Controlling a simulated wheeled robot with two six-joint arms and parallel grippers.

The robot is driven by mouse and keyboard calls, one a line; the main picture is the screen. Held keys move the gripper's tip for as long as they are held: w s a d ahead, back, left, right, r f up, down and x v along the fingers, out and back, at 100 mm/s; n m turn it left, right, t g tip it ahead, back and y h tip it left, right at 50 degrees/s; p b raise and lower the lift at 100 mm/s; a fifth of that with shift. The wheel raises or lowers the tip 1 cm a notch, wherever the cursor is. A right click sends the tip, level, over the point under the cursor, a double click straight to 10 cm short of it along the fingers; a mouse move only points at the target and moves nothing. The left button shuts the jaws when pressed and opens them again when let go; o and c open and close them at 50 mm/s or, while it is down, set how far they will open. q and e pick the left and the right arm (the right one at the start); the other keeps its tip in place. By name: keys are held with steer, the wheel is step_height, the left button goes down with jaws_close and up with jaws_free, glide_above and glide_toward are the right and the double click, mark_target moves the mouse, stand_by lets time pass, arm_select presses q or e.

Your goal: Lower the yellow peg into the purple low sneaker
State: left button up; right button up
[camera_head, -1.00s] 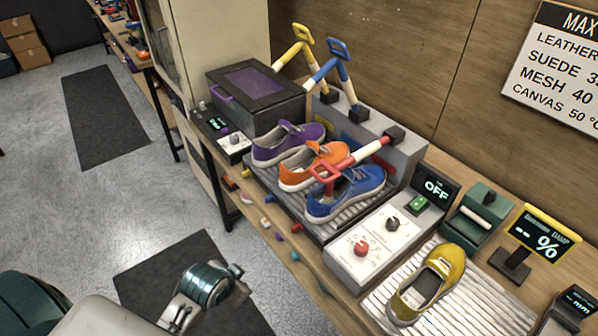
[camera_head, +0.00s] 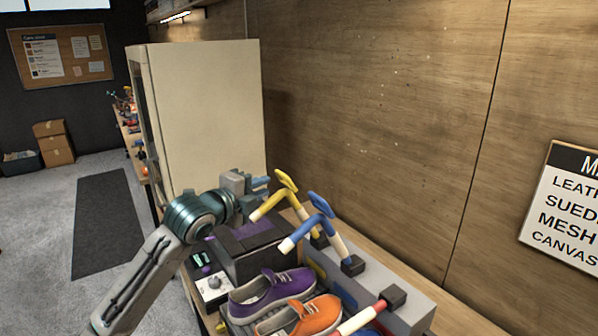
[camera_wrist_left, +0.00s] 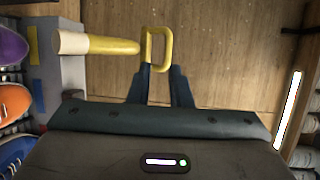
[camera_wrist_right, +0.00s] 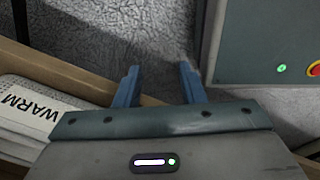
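The yellow peg (camera_head: 272,202) is raised on its arm, its white tip pointing down and left above the black box, apart from the shoe. Its yellow loop handle (camera_head: 288,181) is at the top. My left gripper (camera_head: 266,187) is just left of this handle; in the left wrist view the fingers (camera_wrist_left: 159,75) are apart with the loop's near end at their tips, and contact is unclear. The purple low sneaker (camera_head: 270,290) stands on the ribbed rack below. My right gripper (camera_wrist_right: 158,75) is open and empty, seen only in the right wrist view.
A blue peg (camera_head: 305,232) is raised beside the yellow one. A red-and-white peg (camera_head: 365,317) lies low at the bottom right. The orange sneaker (camera_head: 305,318) adjoins the purple one. A black box (camera_head: 262,262) and a cream cabinet (camera_head: 210,110) stand close to my left arm.

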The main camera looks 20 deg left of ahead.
mark_target(280, 175)
arm_select(q)
steer(key=w, duration=0.4)
steer(key=w+d, duration=0.1)
steer(key=w, duration=0.2)
steer(key=shift+w+f+b, duration=0.1)
steer(key=shift+f+b, duration=0.05)
steer(key=shift+b, duration=0.15)
steer(key=shift+w+r, duration=0.2)
steer(key=shift+w, duration=0.2)
steer(key=shift+w+f, duration=0.15)
steer(key=shift+w, duration=0.15)
jaws_close()
